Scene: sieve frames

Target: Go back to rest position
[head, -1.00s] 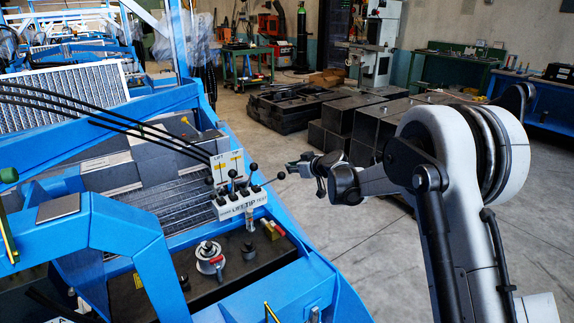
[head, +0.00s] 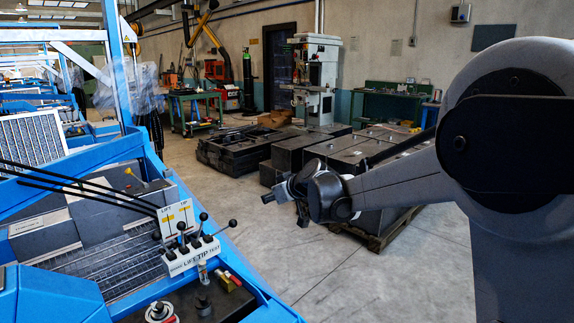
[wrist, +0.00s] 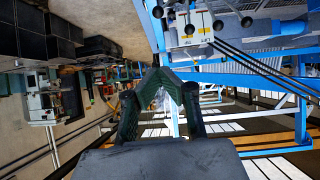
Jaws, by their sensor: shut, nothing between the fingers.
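My gripper (head: 278,188) is shut and empty, held in the air at the end of my grey arm, to the right of the blue machine (head: 262,283). In the wrist view its dark fingers (wrist: 162,75) meet at their tips with nothing between them. The lever block (head: 191,255), marked LIFT, TIP and TEST, carries several black-knobbed levers. It stands left of and below my gripper in the head view, with a clear gap between them. The lever block also shows upside down at the top of the wrist view (wrist: 190,32).
Dark metal boxes (head: 300,155) stand on the floor behind my gripper, some on a pallet. A drill press (head: 316,80) and green benches (head: 385,106) line the wall. The grey floor (head: 350,285) between the machine and my arm is clear.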

